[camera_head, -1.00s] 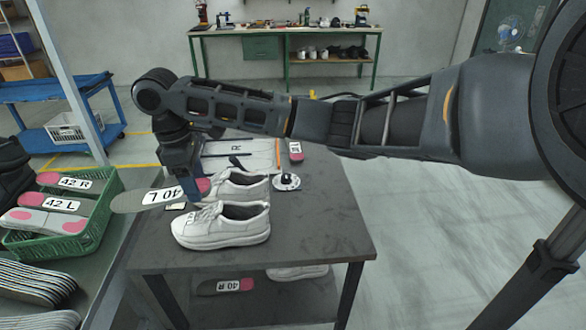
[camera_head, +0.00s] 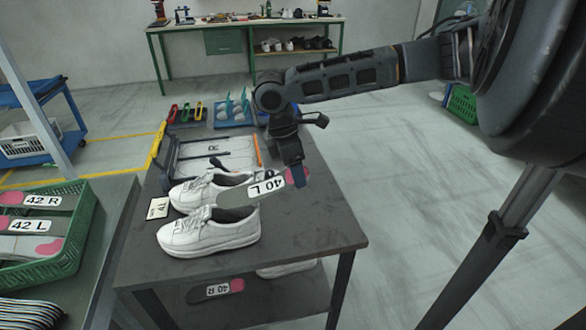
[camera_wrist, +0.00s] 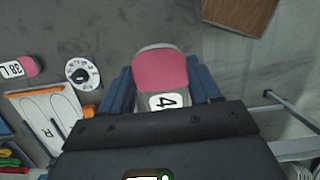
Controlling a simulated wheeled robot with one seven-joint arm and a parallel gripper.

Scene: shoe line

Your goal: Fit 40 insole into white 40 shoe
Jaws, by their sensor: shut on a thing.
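My gripper (camera_head: 297,172) is shut on the 40 L insole (camera_head: 240,194), a grey sole with a pink heel and a white label. In the wrist view the insole's pink end (camera_wrist: 160,72) sticks out between the blue fingers. In the head view the insole slants down left, its grey toe end over or at the opening of the nearer white shoe (camera_head: 208,232). I cannot tell whether it touches. A second white shoe (camera_head: 194,187) stands just behind. Both toes point left. A small size card (camera_head: 158,208), partly legible, lies left of them.
The dark table (camera_head: 310,230) is clear at its right front. A 40 R insole (camera_head: 216,290) and a white shoe (camera_head: 286,269) lie on the lower shelf. A green crate (camera_head: 84,240) with 42 insoles stands left. A white board (camera_head: 215,153) lies behind the shoes.

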